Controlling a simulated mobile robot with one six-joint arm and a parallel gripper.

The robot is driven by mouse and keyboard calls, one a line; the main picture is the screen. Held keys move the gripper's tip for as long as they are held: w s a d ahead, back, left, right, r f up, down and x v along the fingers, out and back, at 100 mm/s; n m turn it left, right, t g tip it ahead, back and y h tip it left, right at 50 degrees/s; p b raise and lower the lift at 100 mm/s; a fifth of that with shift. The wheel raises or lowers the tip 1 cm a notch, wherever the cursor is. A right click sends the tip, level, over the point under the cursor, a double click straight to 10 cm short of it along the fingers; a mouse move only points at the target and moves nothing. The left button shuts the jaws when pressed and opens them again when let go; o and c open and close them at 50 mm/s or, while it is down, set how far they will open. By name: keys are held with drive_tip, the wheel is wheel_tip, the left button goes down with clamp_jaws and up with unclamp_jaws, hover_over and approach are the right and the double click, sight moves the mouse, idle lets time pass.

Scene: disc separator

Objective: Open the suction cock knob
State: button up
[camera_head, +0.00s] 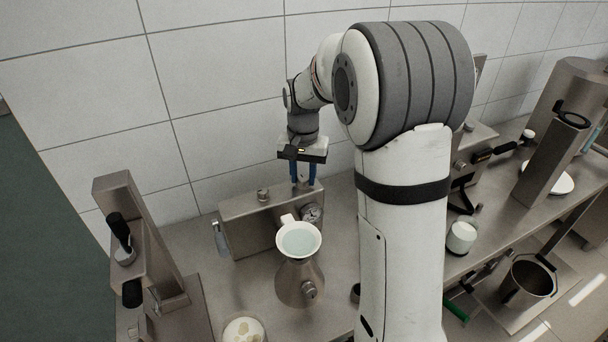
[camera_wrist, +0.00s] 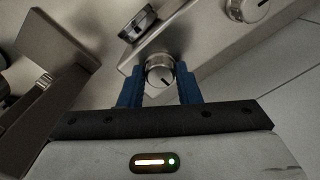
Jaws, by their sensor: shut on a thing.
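A steel box unit (camera_head: 250,225) stands on the counter by the wall, with a round gauge (camera_head: 311,214) on its front. My gripper (camera_head: 305,181) points down over the right end of its top. In the wrist view, the blue fingers (camera_wrist: 160,84) are shut on a round silver knob (camera_wrist: 160,70), one on each side. A dark line marks the knob's face. A second silver knob (camera_wrist: 247,9) on the unit also shows in the head view (camera_head: 263,194), to the left of my gripper. The gauge (camera_wrist: 138,24) is seen edge-on. No label identifies the suction cock.
A metal flask (camera_head: 299,285) with a white funnel (camera_head: 299,240) of pale liquid stands in front of the unit. A steel stand (camera_head: 140,240) is at left. A white cup (camera_head: 461,237) and other equipment stand at right. The tiled wall is close behind.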

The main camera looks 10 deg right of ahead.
sight(303, 178)
drive_tip(key=shift+w+r+m, duration=0.1)
drive_tip(key=shift+r+m, duration=0.05)
drive_tip(key=shift+m, duration=0.15)
idle(0.4)
drive_tip(key=o, duration=1)
drive_tip(key=shift+r+b, duration=0.5)
drive_tip(key=shift+r, duration=3.3)
drive_tip(key=s+f+n+t, duration=0.1)
drive_tip(key=s+n, duration=0.1)
drive_tip(key=s, duration=0.6)
drive_tip(key=s+f+n+t, duration=0.1)
drive_tip(key=s, duration=0.7)
drive_tip(key=s+n+t, duration=0.1)
drive_tip(key=s+n, duration=0.1)
drive_tip(key=s, duration=0.7)
drive_tip(key=shift+d+f+n, duration=0.3)
drive_tip(key=shift+f, duration=0.1)
